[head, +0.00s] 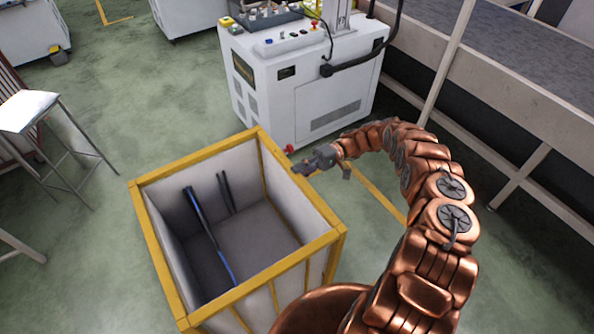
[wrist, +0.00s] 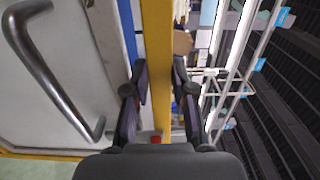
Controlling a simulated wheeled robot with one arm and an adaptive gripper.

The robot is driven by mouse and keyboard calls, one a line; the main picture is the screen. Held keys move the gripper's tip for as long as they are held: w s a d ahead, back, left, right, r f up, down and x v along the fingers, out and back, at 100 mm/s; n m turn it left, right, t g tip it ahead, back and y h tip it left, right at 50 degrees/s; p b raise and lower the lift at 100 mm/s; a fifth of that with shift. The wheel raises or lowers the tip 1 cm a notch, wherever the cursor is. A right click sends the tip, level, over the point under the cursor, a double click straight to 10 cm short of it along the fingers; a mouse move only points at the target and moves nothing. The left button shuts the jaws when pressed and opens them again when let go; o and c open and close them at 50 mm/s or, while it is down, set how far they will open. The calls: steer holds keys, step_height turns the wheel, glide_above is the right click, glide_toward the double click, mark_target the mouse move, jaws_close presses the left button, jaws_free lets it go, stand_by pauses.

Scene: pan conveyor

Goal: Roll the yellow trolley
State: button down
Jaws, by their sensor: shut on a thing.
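The yellow trolley (head: 160,258) is an open-topped box with a yellow frame and pale side panels. It stands upright on the green floor, left of my arm in the head view. Its inside is mostly bare, with a few dark bars leaning in it, one partly blue. My gripper (head: 303,167) is at the trolley's right rim. In the wrist view my gripper (wrist: 160,95) has a finger on each side of a yellow frame bar (wrist: 157,50) and is shut on it. The exact contact at the fingertips is hard to see.
A white machine cabinet (head: 300,85) with a dark curved handle stands close behind the trolley. A grey conveyor (head: 490,50) with a pale frame and legs runs along the right. A metal stool (head: 28,110) stands at the left. Floor between stool and trolley is clear.

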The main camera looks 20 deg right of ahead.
steer(key=c, duration=1.2)
jaws_free()
steer(key=shift+d, duration=0.1)
steer(key=shift+c, duration=0.2)
